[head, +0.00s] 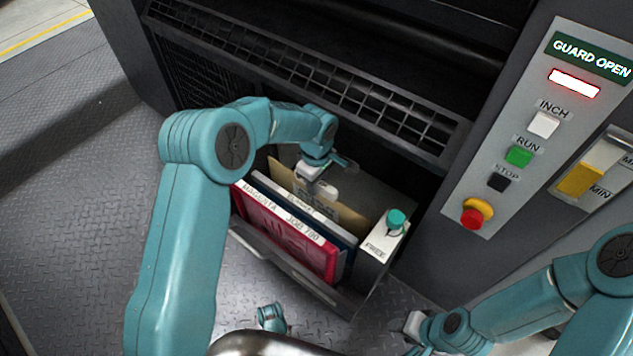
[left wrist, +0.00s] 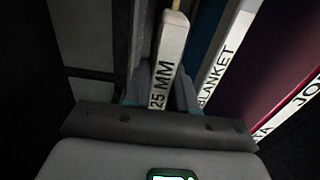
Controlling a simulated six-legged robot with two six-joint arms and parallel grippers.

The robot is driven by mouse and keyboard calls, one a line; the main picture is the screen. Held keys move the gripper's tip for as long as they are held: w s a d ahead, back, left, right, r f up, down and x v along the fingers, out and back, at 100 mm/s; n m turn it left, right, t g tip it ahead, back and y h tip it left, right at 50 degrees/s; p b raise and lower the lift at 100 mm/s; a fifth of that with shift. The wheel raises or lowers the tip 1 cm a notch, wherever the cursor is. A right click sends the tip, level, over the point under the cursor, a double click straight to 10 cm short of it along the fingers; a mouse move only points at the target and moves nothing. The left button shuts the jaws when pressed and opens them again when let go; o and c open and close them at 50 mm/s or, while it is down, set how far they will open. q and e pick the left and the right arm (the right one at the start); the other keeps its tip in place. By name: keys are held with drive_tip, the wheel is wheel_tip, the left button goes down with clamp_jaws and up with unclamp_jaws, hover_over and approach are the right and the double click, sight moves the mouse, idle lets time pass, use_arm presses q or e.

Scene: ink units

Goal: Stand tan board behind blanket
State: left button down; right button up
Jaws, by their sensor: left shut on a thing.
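The tan board (head: 284,178) stands on edge in the holder (head: 275,255), behind the blue blanket (head: 346,240). Its white edge strip marked 25 MM (left wrist: 167,65) lies between my fingers in the left wrist view. The blanket's label strip (left wrist: 224,62) is just right of it there, with a narrow gap between. My left gripper (head: 316,189) is shut on the board's top edge and hides part of it. I cannot see whether the board's bottom touches the holder floor. My right gripper (head: 416,333) is low at the right, partly cut off, away from the holder.
A magenta folder (head: 285,232) marked JOB stands in front of the blanket. A white block with a teal knob (head: 395,219) is at the holder's right end. A grated machine guard (head: 300,75) rises behind. The control panel (head: 520,130) is at the right.

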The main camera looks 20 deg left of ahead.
use_arm(q)
drive_tip(key=shift+f, duration=0.1)
drive_tip(key=c, duration=0.8)
unclamp_jaws()
drive_tip(key=shift+c, duration=0.2)
drive_tip(key=shift+r, duration=0.25)
wheel_tip(320, 180, up, 16)
drive_tip(key=p, duration=0.6)
wheel_tip(320, 180, up, 5)
drive_tip(key=p, duration=0.4)
drive_tip(key=shift+f, duration=0.1)
